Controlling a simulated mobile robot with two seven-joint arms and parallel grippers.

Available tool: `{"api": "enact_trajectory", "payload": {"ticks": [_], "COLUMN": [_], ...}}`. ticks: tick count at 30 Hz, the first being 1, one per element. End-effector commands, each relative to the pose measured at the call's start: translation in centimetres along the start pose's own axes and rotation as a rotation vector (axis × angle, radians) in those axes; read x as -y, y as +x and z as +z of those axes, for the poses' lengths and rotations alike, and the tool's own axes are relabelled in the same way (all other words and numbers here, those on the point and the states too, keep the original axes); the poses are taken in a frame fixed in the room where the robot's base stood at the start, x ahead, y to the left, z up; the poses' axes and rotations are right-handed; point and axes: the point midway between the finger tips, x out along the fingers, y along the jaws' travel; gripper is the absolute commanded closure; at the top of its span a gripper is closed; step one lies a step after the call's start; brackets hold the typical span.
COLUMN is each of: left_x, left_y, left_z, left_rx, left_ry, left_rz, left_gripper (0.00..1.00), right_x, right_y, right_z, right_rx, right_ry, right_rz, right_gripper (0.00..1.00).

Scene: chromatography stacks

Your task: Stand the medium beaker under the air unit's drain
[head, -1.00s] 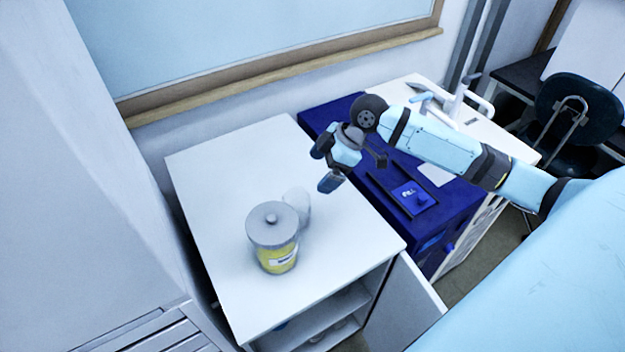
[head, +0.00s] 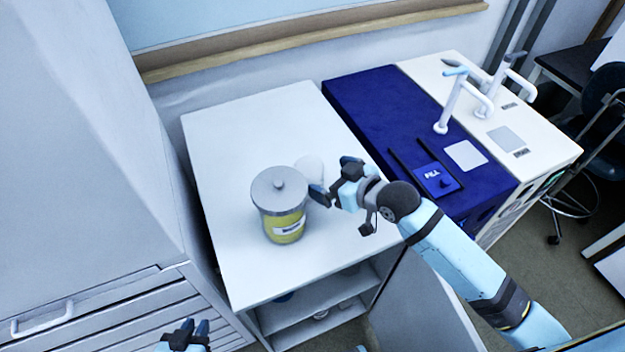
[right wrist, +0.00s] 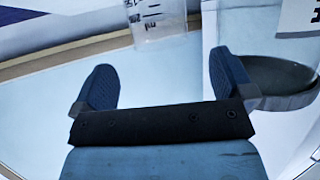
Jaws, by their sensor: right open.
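A clear beaker (head: 309,170) stands on the white bench top, behind and right of a lidded jar, which partly hides it. In the right wrist view the beaker (right wrist: 158,18) shows printed graduations, ahead of the fingertips. My right gripper (head: 335,178) is open and close to the beaker on its near right side; nothing is between its fingers (right wrist: 163,78). My left gripper (head: 188,332) is low at the bottom edge, far from the beaker; its opening is unclear. I cannot tell which unit is the air unit, and no drain is clearly visible.
The yellow jar with a grey lid (head: 279,208) stands close beside my right gripper. The bench top (head: 235,130) is otherwise clear. A blue unit marked FILL (head: 365,100) and a white unit with taps (head: 508,125) stand to the right. Open shelves (head: 320,305) lie below.

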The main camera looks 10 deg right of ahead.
Motion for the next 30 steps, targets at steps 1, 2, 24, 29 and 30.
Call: {"api": "enact_trajectory", "payload": {"ticks": [1,2,24,29,30], "left_x": [0.0,0.1,0.1,0.1,0.1], "left_y": [0.0,0.0,-0.1,-0.1,-0.1], "left_z": [-0.1,-0.1,-0.5,-0.5,-0.5], "left_rx": [0.0,0.0,-0.005,-0.005,-0.005], "left_ry": [0.0,0.001,0.002,0.002,0.002], "left_rz": [0.0,-0.001,-0.001,0.0,0.0], "left_gripper": [0.77,0.77,0.77,0.77,0.77], "right_x": [0.0,-0.1,0.0,0.0,0.0], "right_y": [0.8,1.2,7.7,7.7,7.7], "right_z": [0.0,-0.1,0.1,0.1,0.1], "right_rx": [0.0,0.0,0.003,0.003,0.003], "right_ry": [0.001,0.001,-0.001,-0.001,-0.001], "right_rz": [0.0,0.0,0.0,0.0,0.0], "right_gripper": [0.0,0.0,0.0,0.14,0.23]}}
